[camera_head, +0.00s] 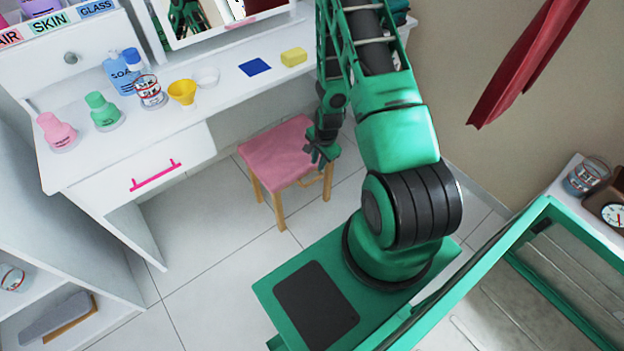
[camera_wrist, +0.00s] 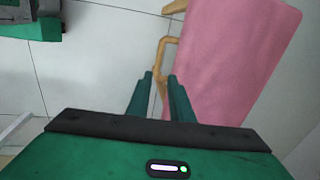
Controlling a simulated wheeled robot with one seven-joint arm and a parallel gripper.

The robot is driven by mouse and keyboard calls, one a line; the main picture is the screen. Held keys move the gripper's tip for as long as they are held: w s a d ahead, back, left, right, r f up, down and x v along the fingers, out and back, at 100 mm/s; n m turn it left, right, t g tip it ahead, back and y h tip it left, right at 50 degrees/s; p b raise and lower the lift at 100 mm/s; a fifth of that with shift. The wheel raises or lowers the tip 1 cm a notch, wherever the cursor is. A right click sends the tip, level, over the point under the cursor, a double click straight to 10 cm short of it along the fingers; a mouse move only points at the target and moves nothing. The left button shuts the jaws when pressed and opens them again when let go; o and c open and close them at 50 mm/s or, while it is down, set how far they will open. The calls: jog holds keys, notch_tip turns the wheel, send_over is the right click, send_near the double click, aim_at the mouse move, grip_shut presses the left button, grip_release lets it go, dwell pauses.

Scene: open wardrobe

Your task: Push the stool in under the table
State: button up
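The stool has a pink seat (camera_head: 276,152) and light wooden legs. It stands on the tiled floor by the knee space of the white table (camera_head: 225,100), and no part of the seat looks covered by the tabletop from here. My gripper (camera_head: 322,155) hangs low at the right side of the stool, pointing down. In the wrist view the pink seat (camera_wrist: 235,50) fills the upper right. My two green fingers (camera_wrist: 160,76) are apart with nothing held between them, near a wooden leg and rung. I cannot tell whether they touch the stool.
A drawer with a pink handle (camera_head: 156,175) is shut at left. A red cloth (camera_head: 525,65) hangs at right. Floor left of the stool is clear.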

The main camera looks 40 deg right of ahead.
aim_at(313, 180)
jog(key=f, duration=0.4)
jog(key=w+f, duration=0.1)
jog(key=f, duration=0.6)
jog(key=shift+w+a+f, duration=0.2)
jog(key=shift+w+f, duration=0.2)
